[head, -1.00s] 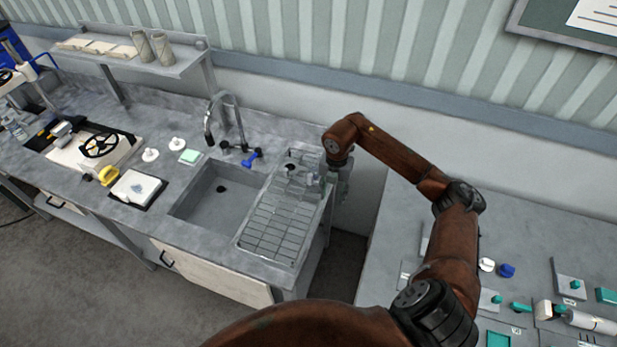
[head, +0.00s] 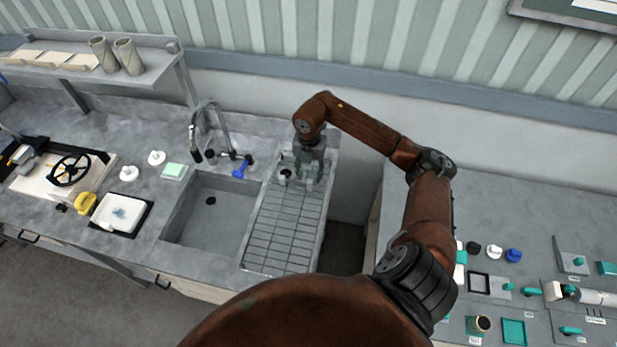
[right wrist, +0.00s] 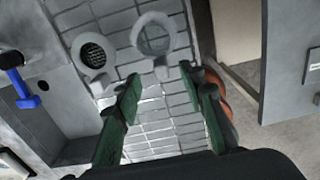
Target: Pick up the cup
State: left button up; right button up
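Two small round grey vessels stand on the wire drying rack (head: 282,235) at its far end. In the right wrist view one is a pale cup-like ring (right wrist: 154,34) just ahead of my fingertips; the other, with a dark mesh-like inside (right wrist: 91,51), is farther left. I cannot tell for sure which is the cup. In the head view the left one (head: 284,178) shows beside my gripper, and the other is hard to separate from it. My right gripper (right wrist: 164,82) points down over the rack, fingers apart with nothing between them. My left gripper is out of view.
The sink (head: 208,212) lies left of the rack, with a tall faucet (head: 222,125) and a blue-handled item (head: 241,168) behind it. A wall is behind. A second table (head: 540,225) with several small parts stands right, across a gap.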

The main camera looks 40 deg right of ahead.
aim_at(309, 182)
jog(key=f, duration=0.1)
jog(key=f+p, duration=0.1)
jog(key=shift+s+a+f, duration=0.1)
jog(key=shift+a+f, duration=0.2)
jog(key=shift+f, duration=0.1)
notch_tip(309, 182, down, 3)
jog(key=shift+s+f+p, duration=0.15)
jog(key=shift+p, duration=0.25)
jog(key=shift+d+f, duration=0.1)
jog(key=shift+f, duration=0.15)
jog(key=c, duration=0.7)
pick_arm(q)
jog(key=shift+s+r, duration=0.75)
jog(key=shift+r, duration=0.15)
pick_arm(e)
grip_shut()
